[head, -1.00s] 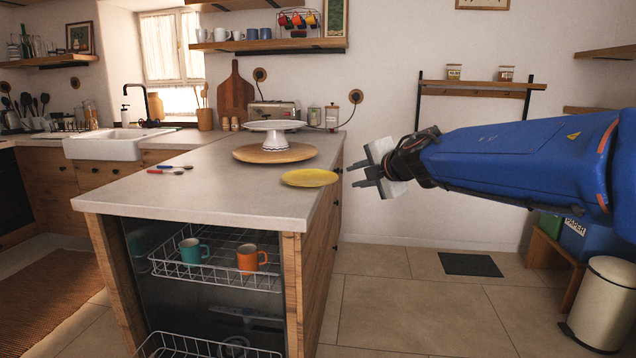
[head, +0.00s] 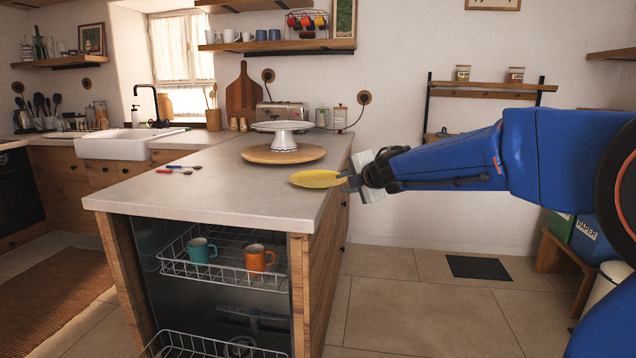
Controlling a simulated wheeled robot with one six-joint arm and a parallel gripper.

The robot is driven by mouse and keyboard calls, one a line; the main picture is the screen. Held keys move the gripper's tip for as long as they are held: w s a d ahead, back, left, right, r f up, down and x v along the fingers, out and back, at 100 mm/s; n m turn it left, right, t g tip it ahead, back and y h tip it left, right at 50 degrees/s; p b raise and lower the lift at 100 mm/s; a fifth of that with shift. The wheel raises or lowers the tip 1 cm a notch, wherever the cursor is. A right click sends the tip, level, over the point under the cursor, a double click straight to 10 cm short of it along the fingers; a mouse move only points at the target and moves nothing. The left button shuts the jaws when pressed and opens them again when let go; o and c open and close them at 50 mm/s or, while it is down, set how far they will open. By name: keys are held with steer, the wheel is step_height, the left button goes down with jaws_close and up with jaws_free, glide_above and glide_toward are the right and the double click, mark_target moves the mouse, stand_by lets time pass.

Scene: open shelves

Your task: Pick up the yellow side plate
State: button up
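The yellow side plate (head: 316,179) lies at the right edge of the grey island counter and looks slightly tilted, with its right rim toward my gripper. My gripper (head: 348,181) is at that right rim, coming in from the right. Its fingertips overlap the rim in the picture. I cannot tell whether the fingers are closed on the rim or only around it.
A white cake stand (head: 284,140) stands on a round wooden board (head: 262,154) behind the plate. An open dishwasher rack (head: 222,272) holds a teal mug (head: 199,250) and an orange mug (head: 257,257). The counter front is clear.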

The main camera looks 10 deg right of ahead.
steer(key=shift+x, duration=2.65)
jaws_close()
